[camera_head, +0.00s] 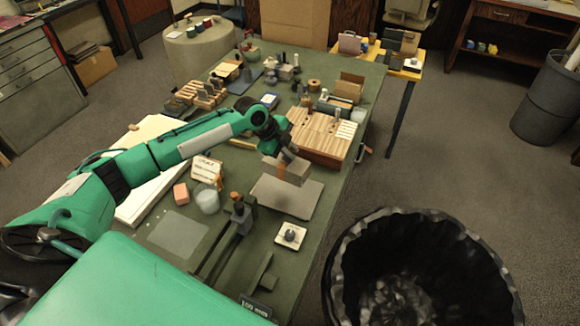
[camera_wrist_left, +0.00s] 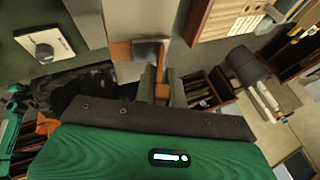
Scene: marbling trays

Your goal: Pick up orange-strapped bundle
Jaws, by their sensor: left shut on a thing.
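The fingers hide part of the bundle. I cannot tell whether its underside touches the board. My right gripper is not in view.
A striped wooden block (camera_head: 318,137) stands just behind the bundle. A white tile with a dark knob (camera_head: 290,235) lies in front of the board. A pink block (camera_head: 181,193), a small sign (camera_head: 207,168) and a clear jar (camera_head: 207,201) stand left. A black bin (camera_head: 345,262) stands right of the table.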

